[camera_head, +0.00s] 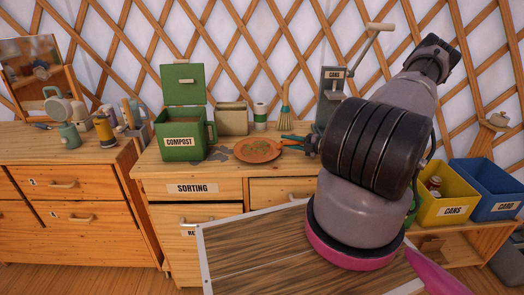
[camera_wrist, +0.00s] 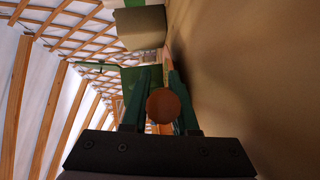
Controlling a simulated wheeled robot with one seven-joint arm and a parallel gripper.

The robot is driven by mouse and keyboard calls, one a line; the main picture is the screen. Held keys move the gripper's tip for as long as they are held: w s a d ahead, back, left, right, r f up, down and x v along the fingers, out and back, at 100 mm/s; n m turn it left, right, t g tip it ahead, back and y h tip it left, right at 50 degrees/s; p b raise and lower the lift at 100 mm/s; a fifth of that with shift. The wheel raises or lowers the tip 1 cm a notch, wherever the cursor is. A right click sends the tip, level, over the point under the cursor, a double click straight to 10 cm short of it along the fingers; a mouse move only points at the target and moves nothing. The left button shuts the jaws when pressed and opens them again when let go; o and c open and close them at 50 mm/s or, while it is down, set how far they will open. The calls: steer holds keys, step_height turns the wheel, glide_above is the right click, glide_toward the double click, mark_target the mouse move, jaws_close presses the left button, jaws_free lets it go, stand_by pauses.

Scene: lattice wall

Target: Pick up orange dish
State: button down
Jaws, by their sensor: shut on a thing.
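The orange dish (camera_head: 257,151) is round and shallow, with a short part reaching right toward my gripper. It is at the counter's front edge, right of the green compost bin; whether it touches the wood I cannot tell. My gripper (camera_head: 311,145) comes in from the right, its green fingers at the dish's right side. In the wrist view my gripper (camera_wrist: 160,88) has a rounded orange end of the dish (camera_wrist: 163,106) between its fingers. It is shut on that part. The rest of the dish is mostly hidden there.
The green compost bin (camera_head: 182,135) with its raised lid stands left of the dish. A can crusher (camera_head: 330,95) is behind my arm. Yellow (camera_head: 446,205) and blue (camera_head: 488,190) bins are at right.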

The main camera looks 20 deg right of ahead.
step_height(320, 180, up, 10)
stand_by(0.8)
stand_by(0.4)
